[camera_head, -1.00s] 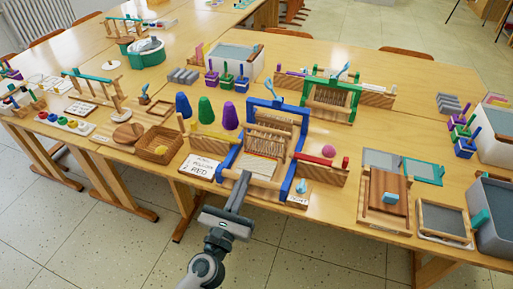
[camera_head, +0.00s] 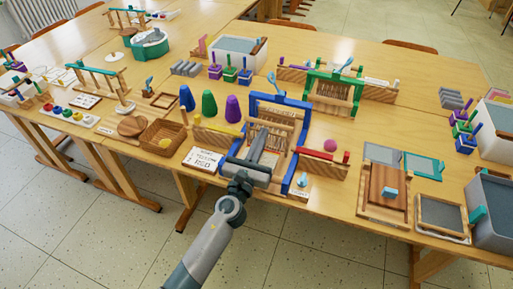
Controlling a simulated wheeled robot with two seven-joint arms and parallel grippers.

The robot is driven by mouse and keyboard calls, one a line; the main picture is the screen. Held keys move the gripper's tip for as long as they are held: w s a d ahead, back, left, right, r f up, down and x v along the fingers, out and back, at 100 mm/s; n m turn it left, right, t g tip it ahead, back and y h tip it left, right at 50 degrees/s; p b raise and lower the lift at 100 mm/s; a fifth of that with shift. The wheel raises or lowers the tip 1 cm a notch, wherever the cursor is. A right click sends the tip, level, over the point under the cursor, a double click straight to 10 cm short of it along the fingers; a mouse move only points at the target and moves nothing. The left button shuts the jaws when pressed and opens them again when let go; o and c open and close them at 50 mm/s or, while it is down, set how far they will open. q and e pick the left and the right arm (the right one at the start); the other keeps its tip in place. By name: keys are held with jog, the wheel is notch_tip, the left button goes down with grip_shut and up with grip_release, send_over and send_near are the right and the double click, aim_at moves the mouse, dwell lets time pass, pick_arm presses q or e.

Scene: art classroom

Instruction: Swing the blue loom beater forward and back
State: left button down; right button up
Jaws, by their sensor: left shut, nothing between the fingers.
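The blue loom stands near the table's front edge, with blue side rails (camera_head: 297,155) and pale wooden bars inside. Its upright blue frame (camera_head: 284,99) with a top bar stands towards the back, and a small light-blue handle (camera_head: 272,79) rises above it. My left gripper (camera_head: 260,134) reaches over the loom's front from below, between the side rails. Its fingers are shut and empty, pointing towards the upright frame. I cannot tell whether the fingertips touch a bar. The gripper hides the front of the loom and part of the bars. My right gripper is out of view.
A lettered card (camera_head: 203,160) and coloured cones (camera_head: 209,103) stand left of the loom. A red shuttle-like bar (camera_head: 313,155) and a pink ball (camera_head: 330,145) are on the right. A green loom (camera_head: 333,88) stands behind. Bare floor lies in front.

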pick_arm(q)
jog(key=shift+w+d+r, duration=0.1)
jog(key=shift+w+d, duration=0.1)
jog(key=shift+w, duration=0.35)
jog(key=shift+r+p, duration=0.1)
jog(key=shift+p, duration=0.3)
